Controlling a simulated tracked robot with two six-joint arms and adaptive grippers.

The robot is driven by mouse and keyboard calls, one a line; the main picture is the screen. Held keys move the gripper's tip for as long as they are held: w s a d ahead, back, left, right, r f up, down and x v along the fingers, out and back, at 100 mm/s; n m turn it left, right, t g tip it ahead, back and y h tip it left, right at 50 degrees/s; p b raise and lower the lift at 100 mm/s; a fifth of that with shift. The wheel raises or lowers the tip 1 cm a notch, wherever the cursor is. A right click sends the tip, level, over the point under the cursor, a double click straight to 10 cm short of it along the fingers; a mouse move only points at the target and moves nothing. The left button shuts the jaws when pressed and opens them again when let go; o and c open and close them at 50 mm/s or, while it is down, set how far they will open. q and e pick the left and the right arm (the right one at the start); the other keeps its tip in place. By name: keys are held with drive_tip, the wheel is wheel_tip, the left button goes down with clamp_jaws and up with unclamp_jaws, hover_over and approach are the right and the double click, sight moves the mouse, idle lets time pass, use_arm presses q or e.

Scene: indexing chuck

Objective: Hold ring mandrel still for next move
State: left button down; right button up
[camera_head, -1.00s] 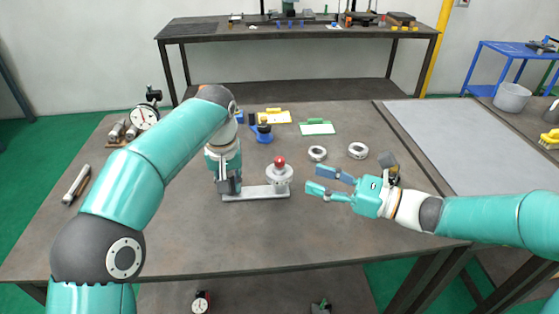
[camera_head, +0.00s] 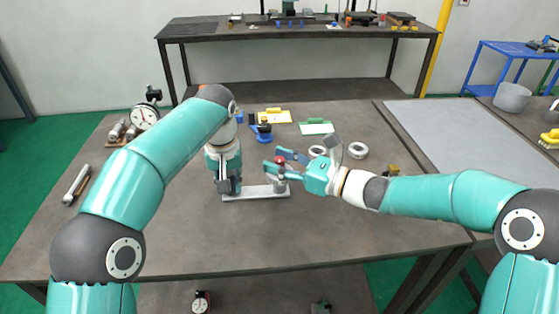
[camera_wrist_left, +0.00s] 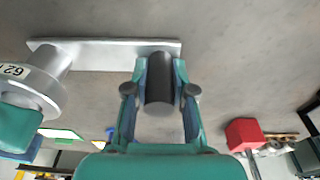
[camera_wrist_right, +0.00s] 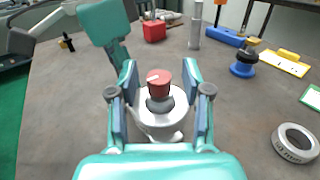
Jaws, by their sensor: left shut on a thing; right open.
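The ring mandrel has a flat silver bar base (camera_head: 250,193) lying on the table. A dark upright cylinder (camera_wrist_left: 160,85) stands at one end, and a round silver drum (camera_wrist_right: 155,122) with a red knob (camera_wrist_right: 158,82) on top is at the other. My left gripper (camera_head: 230,187) is shut on the dark cylinder; its fingers (camera_wrist_left: 160,75) lie on both sides of it in the left wrist view. My right gripper (camera_head: 278,163) is open at the red knob. In the right wrist view its fingers (camera_wrist_right: 162,95) flank the knob and drum; contact cannot be told.
Two loose pale rings (camera_head: 358,150) (camera_wrist_right: 295,143) lie to the right of the mandrel. A blue round piece (camera_head: 263,133), a yellow-clipped card (camera_head: 274,117) and a green-clipped card (camera_head: 316,128) lie behind. A dial gauge (camera_head: 144,117) stands back left. The table front is clear.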

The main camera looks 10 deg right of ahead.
drive_tip(key=shift+c, duration=0.2)
clamp_jaws()
drive_tip(key=shift+w+n+g+y, duration=0.15)
drive_tip(key=shift+n+g+y, duration=0.55)
drive_tip(key=shift+n+g, duration=0.5)
drive_tip(key=shift+n+g+y, duration=0.4)
drive_tip(key=shift+g, duration=0.6)
drive_tip(key=shift+o, duration=0.2)
unclamp_jaws()
